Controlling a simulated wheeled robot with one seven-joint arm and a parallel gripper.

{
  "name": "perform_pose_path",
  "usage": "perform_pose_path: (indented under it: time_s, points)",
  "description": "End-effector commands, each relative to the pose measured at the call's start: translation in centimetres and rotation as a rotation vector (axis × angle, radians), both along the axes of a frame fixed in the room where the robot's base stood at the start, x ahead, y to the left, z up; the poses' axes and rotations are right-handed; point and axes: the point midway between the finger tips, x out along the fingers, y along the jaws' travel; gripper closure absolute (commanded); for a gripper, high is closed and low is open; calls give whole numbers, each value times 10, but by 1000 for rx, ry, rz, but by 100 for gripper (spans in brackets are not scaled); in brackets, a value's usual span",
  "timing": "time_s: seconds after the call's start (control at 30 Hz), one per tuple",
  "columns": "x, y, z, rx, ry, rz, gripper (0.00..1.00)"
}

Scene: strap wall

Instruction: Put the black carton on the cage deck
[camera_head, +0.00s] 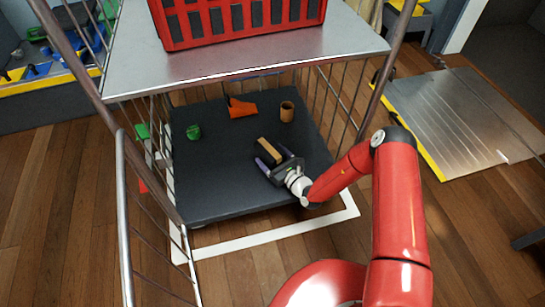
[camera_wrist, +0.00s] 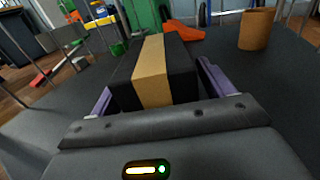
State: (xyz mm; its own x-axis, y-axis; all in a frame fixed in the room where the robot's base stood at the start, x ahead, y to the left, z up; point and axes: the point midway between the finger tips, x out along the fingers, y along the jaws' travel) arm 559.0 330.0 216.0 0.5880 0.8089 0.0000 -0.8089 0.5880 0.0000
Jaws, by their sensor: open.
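The black carton (camera_wrist: 154,68) has a tan band over its top and lies between the two purple fingers of my gripper (camera_wrist: 155,88) in the wrist view. In the head view the carton's tan band (camera_head: 268,150) shows just beyond my gripper (camera_head: 271,157); its black sides blend into the dark deck. The carton appears to rest on the dark cage deck (camera_head: 215,180), near its right front part. My gripper is open, low over the deck, with one finger on each side of the carton. I cannot tell whether the fingers touch it.
On the deck stand a green item (camera_head: 193,132), an orange wedge-like item (camera_head: 242,107) and a brown cup (camera_head: 287,111). A grey shelf (camera_head: 200,68) with a red crate (camera_head: 180,30) hangs above the back. Wire sides bound the deck; its front left is clear.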

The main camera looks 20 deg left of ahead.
Motion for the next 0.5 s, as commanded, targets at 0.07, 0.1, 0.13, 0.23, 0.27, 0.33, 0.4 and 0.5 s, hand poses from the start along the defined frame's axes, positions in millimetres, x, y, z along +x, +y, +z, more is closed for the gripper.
perform_pose_path:
  time_s: [0.07,0.1,0.13,0.23,0.27,0.33,0.4,0.5]
  points:
    - [0,0,4,0,0,0,19]
    - [-1,-2,3,-1,1,0,19]
    - [-3,-5,2,-1,2,-1,19]
    - [-12,-17,2,0,4,-1,19]
    - [-15,-22,3,0,4,-2,19]
    - [-24,-35,2,-1,3,-3,19]
    - [-34,-48,3,0,4,-3,19]
    - [-46,-65,2,-1,4,-3,19]
